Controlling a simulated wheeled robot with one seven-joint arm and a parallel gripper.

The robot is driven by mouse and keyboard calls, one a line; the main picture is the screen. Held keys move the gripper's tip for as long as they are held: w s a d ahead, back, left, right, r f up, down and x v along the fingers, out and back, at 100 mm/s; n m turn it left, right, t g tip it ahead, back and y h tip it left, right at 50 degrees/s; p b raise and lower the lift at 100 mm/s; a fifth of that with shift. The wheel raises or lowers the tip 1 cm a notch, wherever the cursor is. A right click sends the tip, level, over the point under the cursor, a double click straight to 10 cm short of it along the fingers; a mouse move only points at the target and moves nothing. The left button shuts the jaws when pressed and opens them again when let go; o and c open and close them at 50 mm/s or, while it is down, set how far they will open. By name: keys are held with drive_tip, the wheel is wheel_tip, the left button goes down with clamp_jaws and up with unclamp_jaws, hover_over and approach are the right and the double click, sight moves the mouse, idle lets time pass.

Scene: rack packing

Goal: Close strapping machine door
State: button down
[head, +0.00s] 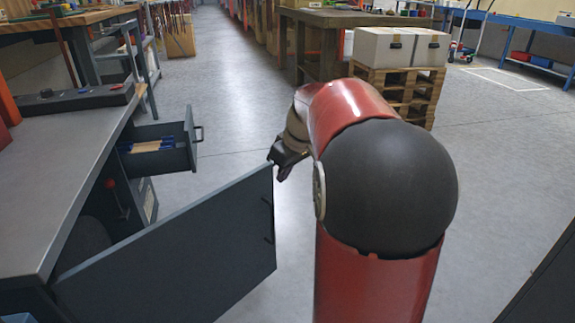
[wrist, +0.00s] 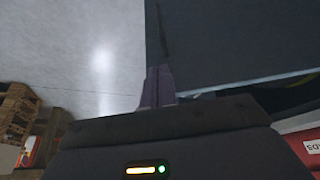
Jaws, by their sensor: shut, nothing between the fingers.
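The strapping machine door (head: 170,262) is a dark grey flat panel. It stands swung open from the grey-topped cabinet (head: 55,165) at the left. A thin dark handle (head: 268,222) is near its free edge. In the wrist view the closed fingers (wrist: 157,87) point along the edge of the door (wrist: 245,40), which fills the upper right. I cannot tell whether they touch it. Nothing is held.
A drawer (head: 160,148) with blue and tan items stands pulled out behind the door. A wooden pallet (head: 418,98) with white boxes (head: 380,48) is beyond my arm. Grey floor is free between them. A dark edge (head: 548,285) is at the lower right.

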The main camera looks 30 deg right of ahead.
sight(269, 174)
drive_tip(key=w+f, duration=0.1)
drive_tip(key=w, duration=0.1)
drive_tip(key=w+a+f, duration=0.1)
drive_tip(key=w+f, duration=0.1)
drive_tip(key=shift+a+f, duration=0.1)
drive_tip(key=shift+w+a, duration=0.2)
drive_tip(key=shift+w, duration=0.3)
